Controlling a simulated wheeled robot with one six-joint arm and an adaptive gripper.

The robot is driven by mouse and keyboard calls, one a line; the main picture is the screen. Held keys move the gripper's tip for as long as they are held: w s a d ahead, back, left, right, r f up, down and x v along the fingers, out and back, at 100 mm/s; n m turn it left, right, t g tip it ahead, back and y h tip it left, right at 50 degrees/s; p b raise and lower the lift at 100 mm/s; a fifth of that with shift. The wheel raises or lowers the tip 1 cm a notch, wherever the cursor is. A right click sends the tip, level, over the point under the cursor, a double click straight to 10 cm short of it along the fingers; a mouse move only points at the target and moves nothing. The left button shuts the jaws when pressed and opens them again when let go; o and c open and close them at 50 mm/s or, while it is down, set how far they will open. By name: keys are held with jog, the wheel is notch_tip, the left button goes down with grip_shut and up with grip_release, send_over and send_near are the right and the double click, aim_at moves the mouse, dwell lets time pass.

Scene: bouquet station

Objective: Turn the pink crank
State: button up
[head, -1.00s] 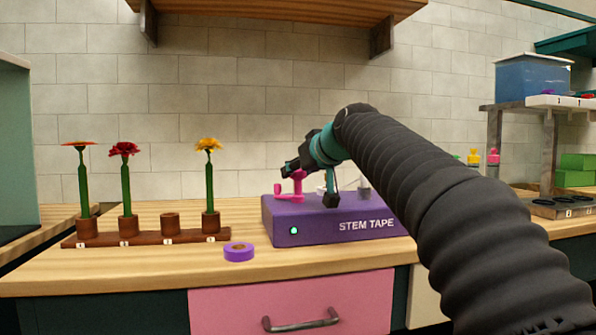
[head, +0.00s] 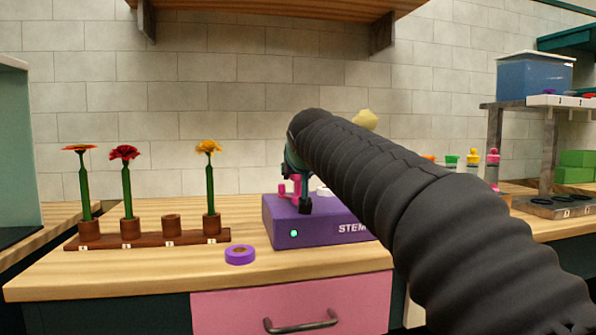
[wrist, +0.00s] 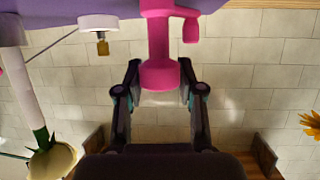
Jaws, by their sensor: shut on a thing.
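The pink crank (head: 283,190) stands on the purple stem tape box (head: 275,222), partly hidden by my arm in the head view. In the wrist view the crank (wrist: 160,50) comes down from the top, with its thick rounded end between my fingers and a smaller pink knob to the right. My gripper (wrist: 160,72) is shut on the crank, one dark finger on each side. In the head view my arm covers the right part of the box and most of the gripper.
A wooden rack (head: 150,238) with several numbered holders and three flowers stands left. A purple tape roll (head: 240,255) lies before the box. A pale yellow flower (head: 365,119) shows behind my arm. Bottles (head: 492,170) stand right.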

jog(key=shift+f, duration=0.15)
jog(key=o, duration=1.1)
jog(key=shift+o, duration=0.2)
jog(key=shift+s, duration=0.1)
jog(key=shift+s+r, duration=0.25)
jog(key=shift+r, duration=0.05)
jog(key=v, duration=1.1)
jog(key=shift+s, duration=0.15)
jog(key=shift+d+f, duration=0.1)
